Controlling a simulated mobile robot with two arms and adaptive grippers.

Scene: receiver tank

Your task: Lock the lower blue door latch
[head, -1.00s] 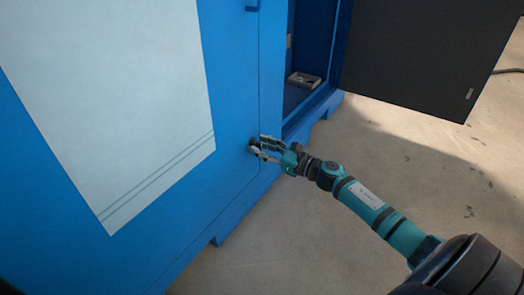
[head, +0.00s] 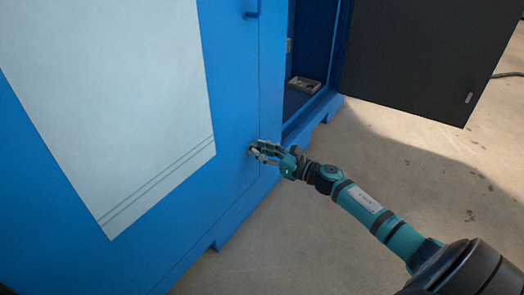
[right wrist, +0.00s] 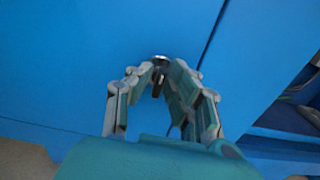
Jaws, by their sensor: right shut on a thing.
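The lower latch is a small metal piece on the blue door (head: 232,125), near its right edge. In the head view the fingers mostly cover the latch (head: 252,150). The right wrist view shows its top (right wrist: 159,59) between the fingertips. My right gripper (head: 257,149) reaches in from the right and is shut on the latch. The right wrist view shows the gripper (right wrist: 158,72) with its fingertips drawn together around the latch. The exact angle of the latch is hard to tell. My left gripper is not in view.
A blue handle (head: 251,10) sits higher on the door. To the right is an open compartment with a small tray (head: 304,85) inside. A dark open door panel (head: 430,55) swings out at the upper right. The concrete floor (head: 330,240) below is clear.

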